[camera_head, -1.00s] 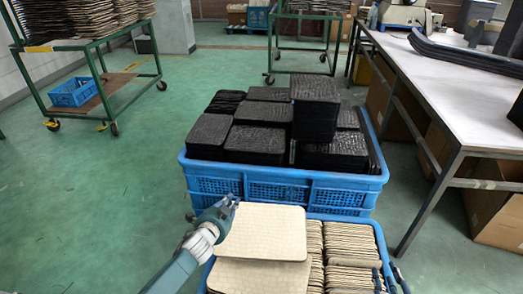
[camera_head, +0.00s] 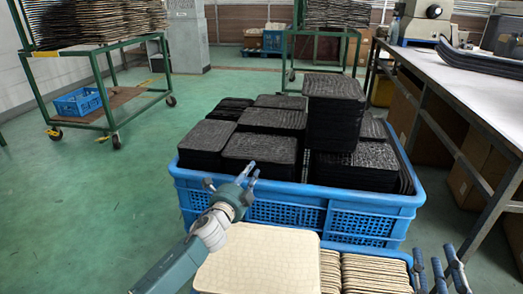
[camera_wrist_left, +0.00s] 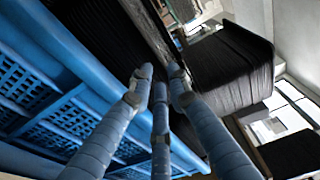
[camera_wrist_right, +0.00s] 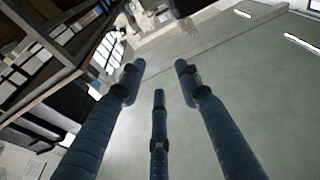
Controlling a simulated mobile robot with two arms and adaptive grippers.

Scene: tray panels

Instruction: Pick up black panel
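Several stacks of black panels (camera_head: 271,119) fill a blue crate (camera_head: 262,212) in the head view. The tallest stack (camera_head: 334,112) stands at the right of the crate. My left gripper (camera_head: 246,174) is just in front of the near left stacks, at the crate's front rim. My right gripper (camera_head: 442,266) is at the lower right of the head view. In the right wrist view its fingers (camera_wrist_right: 158,75) are spread and empty.
A crate of beige panels (camera_head: 262,262) is in the near foreground. A work table (camera_head: 470,85) stands on the right. Green carts (camera_head: 95,75) with stacked panels stand behind. Green floor is free on the left (camera_head: 90,215).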

